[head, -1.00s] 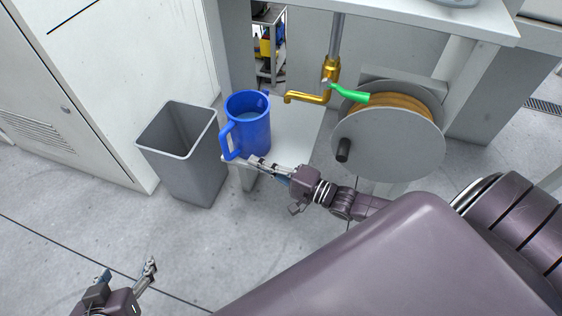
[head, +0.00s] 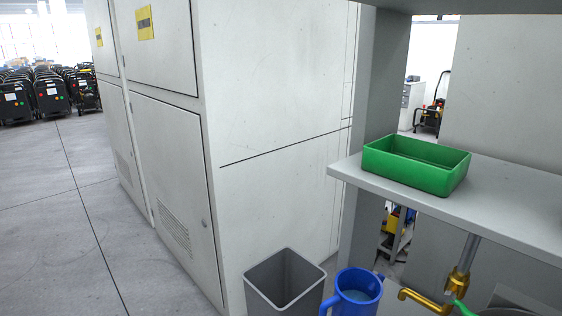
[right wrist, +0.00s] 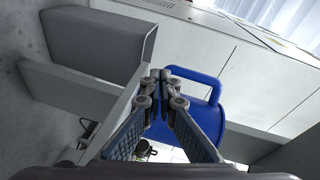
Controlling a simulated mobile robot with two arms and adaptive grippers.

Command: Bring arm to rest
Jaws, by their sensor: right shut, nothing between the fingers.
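My right gripper (right wrist: 161,76) is shut and empty in the right wrist view, its two fingertips together. A blue jug (right wrist: 188,108) stands right behind the fingers there, partly hidden by them; I cannot tell whether they touch it. In the head view the jug (head: 357,296) shows at the bottom edge, with clear liquid inside and its lower part cut off. Neither gripper shows in the head view, and my left gripper is in no current view.
A grey bin (head: 284,284) stands left of the jug. A brass tap (head: 428,301) with a green fitting is to its right. Above is a shelf (head: 345,168) with a green tray (head: 415,183). A tall white cabinet (head: 165,130) borders open floor (head: 55,200) at left.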

